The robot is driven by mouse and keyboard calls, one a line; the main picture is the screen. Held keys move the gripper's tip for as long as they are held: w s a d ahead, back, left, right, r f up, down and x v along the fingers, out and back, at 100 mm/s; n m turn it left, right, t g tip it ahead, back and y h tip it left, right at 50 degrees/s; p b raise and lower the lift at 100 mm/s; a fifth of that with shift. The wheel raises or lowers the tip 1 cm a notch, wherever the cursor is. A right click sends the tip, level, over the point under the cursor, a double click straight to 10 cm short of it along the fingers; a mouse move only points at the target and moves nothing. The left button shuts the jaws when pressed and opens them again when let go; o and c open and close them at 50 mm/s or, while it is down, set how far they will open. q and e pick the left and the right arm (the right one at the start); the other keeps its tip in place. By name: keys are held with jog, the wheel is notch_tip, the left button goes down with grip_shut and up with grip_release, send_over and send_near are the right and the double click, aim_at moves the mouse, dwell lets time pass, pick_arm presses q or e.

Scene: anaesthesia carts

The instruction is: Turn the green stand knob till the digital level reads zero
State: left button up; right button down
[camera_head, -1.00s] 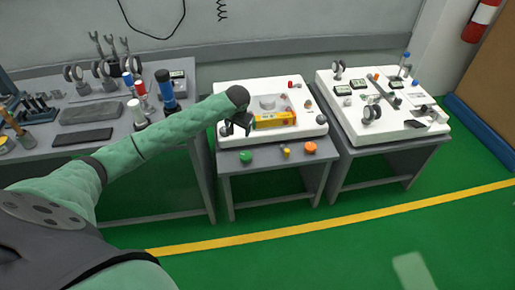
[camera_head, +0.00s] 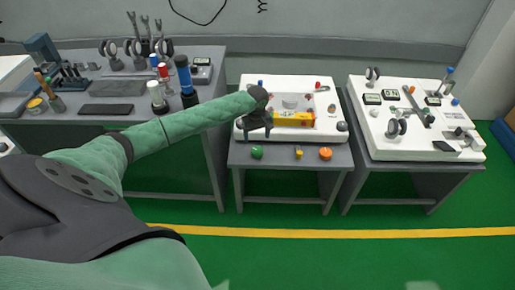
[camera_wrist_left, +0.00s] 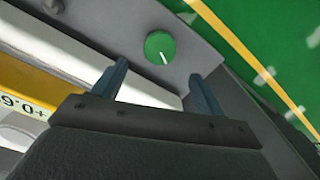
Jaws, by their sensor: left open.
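The green knob (camera_head: 257,152) is on the front of the middle stand, at its left end. In the left wrist view the round knob (camera_wrist_left: 160,47), with a white pointer line, lies just beyond and between the fingertips. My left gripper (camera_head: 257,132) is just above and behind it in the head view. Its two fingers (camera_wrist_left: 158,80) are spread and empty, apart from the knob. The yellow digital level (camera_head: 293,119) lies on the white stand top (camera_head: 250,90). Its display is partly cut off in the left wrist view (camera_wrist_left: 20,105); the full reading is unclear. My right gripper is out of view.
A yellow knob (camera_head: 299,153) and an orange knob (camera_head: 325,153) sit right of the green one. A grey bench with tools (camera_head: 62,127) stands left. Another white-topped stand (camera_head: 362,128) stands right. Green floor is open in front.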

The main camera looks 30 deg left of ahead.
aim_at(257, 149)
pick_arm(q)
jog(key=shift+n, duration=0.4)
jog(key=shift+f, duration=3.9)
jog(key=c, duration=1)
